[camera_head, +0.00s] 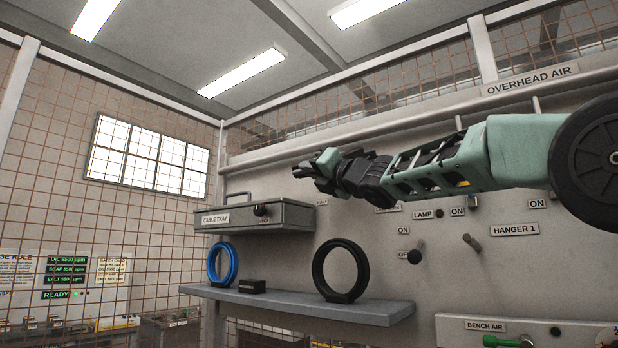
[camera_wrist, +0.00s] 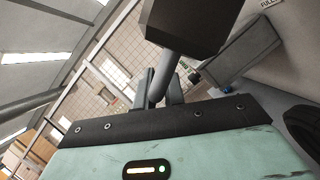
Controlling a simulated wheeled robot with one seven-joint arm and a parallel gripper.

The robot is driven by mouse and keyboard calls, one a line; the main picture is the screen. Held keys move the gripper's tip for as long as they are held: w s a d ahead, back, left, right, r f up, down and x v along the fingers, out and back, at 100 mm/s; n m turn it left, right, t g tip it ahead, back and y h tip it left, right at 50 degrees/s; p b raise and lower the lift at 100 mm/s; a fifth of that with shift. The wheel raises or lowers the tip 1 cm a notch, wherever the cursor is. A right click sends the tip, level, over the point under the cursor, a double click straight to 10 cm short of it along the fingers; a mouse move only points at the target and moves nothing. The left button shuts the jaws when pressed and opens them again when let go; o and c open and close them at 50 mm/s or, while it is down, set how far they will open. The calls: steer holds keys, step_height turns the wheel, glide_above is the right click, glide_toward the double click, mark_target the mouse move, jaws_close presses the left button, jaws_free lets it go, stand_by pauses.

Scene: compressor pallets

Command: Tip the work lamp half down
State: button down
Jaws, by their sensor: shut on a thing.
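In the wrist view, the two fingers of my gripper (camera_wrist: 161,92) are closed around a grey round bar (camera_wrist: 168,68). The bar runs up into a dark angular block (camera_wrist: 188,22), which looks like the work lamp's head with the bar as its handle. The block is cut off by the top edge, so its full tilt cannot be read. In the head view, my gripper (camera_head: 306,169) is at the left end of my outstretched arm, high in front of the wall panel. The lamp cannot be made out clearly there.
A cable tray drawer (camera_head: 262,216) is below my gripper. A shelf (camera_head: 300,303) under it holds a blue ring (camera_head: 232,264) and a black ring (camera_head: 358,256). A LAMP label (camera_head: 423,214) and knobs are on the panel. A FULL label (camera_wrist: 268,3) shows at the wrist view's top right.

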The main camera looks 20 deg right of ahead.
steer(key=shift+w+d+f+n+y+b, duration=0.1)
steer(key=shift+d+f+n+y+b, duration=0.1)
steer(key=shift+f+n+b, duration=0.15)
steer(key=shift+w+d+f+n+y+b, duration=0.1)
steer(key=shift+f+n+y+b, duration=0.1)
steer(key=shift+f+n+b, duration=0.15)
steer(key=shift+r, duration=0.1)
steer(key=c, duration=1.5)
jaws_free()
steer(key=b+v, duration=0.7)
steer(key=v, duration=1)
steer(key=shift+s, duration=0.25)
steer(key=shift+d+r, duration=0.1)
steer(key=shift+r, duration=0.05)
